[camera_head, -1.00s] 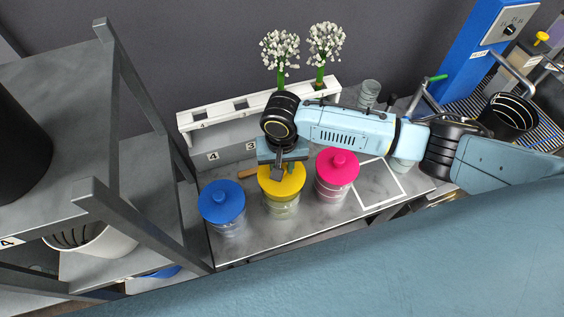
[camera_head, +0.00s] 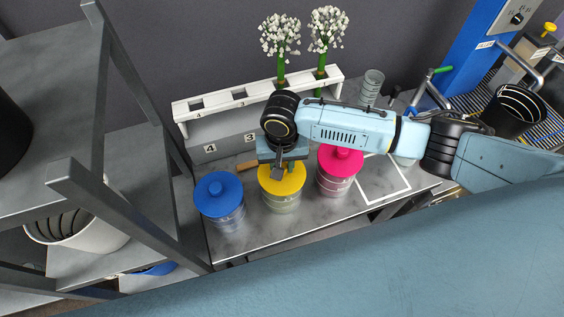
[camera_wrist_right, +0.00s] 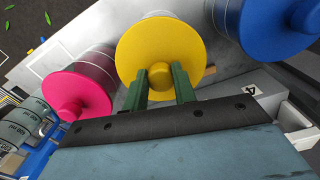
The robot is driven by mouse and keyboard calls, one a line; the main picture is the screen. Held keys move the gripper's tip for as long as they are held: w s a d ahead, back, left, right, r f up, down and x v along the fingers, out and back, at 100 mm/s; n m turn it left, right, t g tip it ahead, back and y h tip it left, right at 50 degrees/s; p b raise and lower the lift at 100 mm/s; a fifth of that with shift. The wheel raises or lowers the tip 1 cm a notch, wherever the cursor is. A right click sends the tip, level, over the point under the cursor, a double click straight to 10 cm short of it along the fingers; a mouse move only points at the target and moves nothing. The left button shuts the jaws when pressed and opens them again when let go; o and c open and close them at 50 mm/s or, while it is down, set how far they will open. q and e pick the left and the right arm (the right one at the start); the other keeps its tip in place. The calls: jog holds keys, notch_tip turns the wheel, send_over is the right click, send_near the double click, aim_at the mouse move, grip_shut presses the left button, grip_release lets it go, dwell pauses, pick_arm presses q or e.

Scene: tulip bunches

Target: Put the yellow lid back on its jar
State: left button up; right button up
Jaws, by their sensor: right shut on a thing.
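The yellow lid (camera_head: 282,181) sits at the mouth of its clear jar (camera_head: 282,203), between the other two jars. Whether it is fully seated I cannot tell. My right gripper (camera_wrist_right: 159,76) is shut on the knob of the yellow lid (camera_wrist_right: 160,45), with one green finger on each side of it. In the head view my right gripper (camera_head: 280,174) comes down over the lid from behind and hides part of it. My left gripper is in neither view.
A blue-lidded jar (camera_head: 220,198) stands to the left and a pink-lidded jar (camera_head: 339,172) to the right, both close. A white rack (camera_head: 255,95) with white flowers stands behind. A white square outline (camera_head: 384,180) marks bare table at right. Grey shelving (camera_head: 120,215) stands at left.

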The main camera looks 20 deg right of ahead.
jog(key=o, duration=1.1)
jog(key=shift+c, duration=0.2)
notch_tip(320, 180, up, 13)
jog(key=shift+r, duration=0.2)
jog(key=shift+p, duration=0.4)
jog(key=shift+r+p, duration=2.55)
jog(key=shift+r, duration=0.4)
